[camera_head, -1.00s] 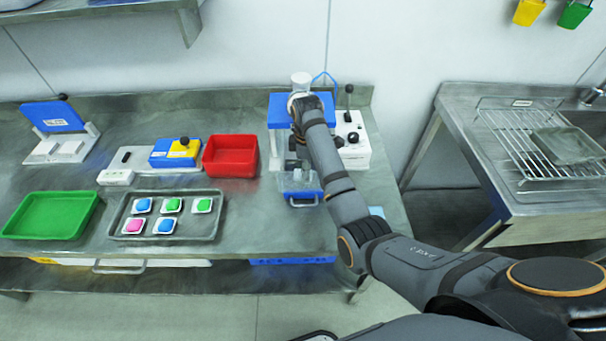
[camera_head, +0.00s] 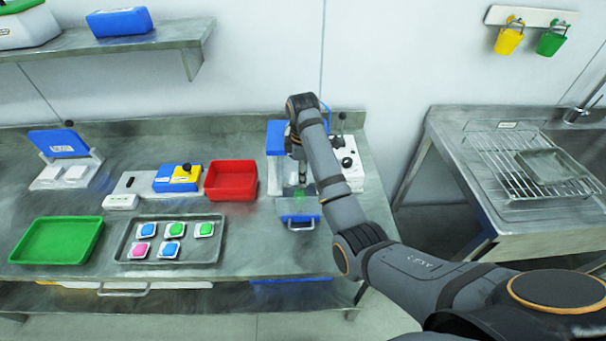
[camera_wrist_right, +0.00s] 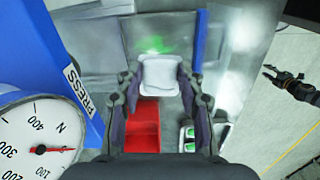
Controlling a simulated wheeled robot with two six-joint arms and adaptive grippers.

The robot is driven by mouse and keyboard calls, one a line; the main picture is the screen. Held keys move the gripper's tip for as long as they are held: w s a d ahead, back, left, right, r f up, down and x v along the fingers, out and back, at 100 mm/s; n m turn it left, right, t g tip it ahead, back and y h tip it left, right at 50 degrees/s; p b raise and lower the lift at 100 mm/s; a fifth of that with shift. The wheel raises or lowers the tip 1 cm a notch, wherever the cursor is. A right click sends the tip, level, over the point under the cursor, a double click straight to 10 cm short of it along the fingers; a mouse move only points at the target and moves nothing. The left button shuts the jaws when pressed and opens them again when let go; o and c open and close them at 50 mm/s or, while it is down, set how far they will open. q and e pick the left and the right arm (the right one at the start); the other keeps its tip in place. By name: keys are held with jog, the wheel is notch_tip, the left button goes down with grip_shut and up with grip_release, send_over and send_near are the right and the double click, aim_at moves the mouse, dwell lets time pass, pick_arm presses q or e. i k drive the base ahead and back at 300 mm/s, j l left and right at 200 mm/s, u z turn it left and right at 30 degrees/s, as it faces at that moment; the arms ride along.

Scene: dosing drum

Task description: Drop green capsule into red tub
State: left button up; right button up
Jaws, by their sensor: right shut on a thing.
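The red tub (camera_head: 231,181) stands empty left of the blue press; it also shows below the fingers in the right wrist view (camera_wrist_right: 143,125). My right gripper (camera_head: 300,172) is at the press, right of the tub, its fingers mostly hidden by its arm in the head view. In the right wrist view it (camera_wrist_right: 160,80) is shut on a white square piece (camera_wrist_right: 161,76) with a green glow at its far side, which looks like the green capsule. A green patch (camera_head: 303,194) shows below the gripper. A dark gripper, seemingly my left (camera_wrist_right: 268,74), is small in the right wrist view.
The blue press (camera_head: 277,137) with its gauge (camera_wrist_right: 38,142) stands close beside my right gripper. A grey tray (camera_head: 128,252) holds several coloured capsules, green ones among them. A green tray (camera_head: 57,241) lies left. A yellow-and-blue block (camera_head: 176,178) sits left of the tub.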

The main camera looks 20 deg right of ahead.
aim_at(241, 180)
jog(key=i+j, duration=0.7)
jog(key=j, duration=0.1)
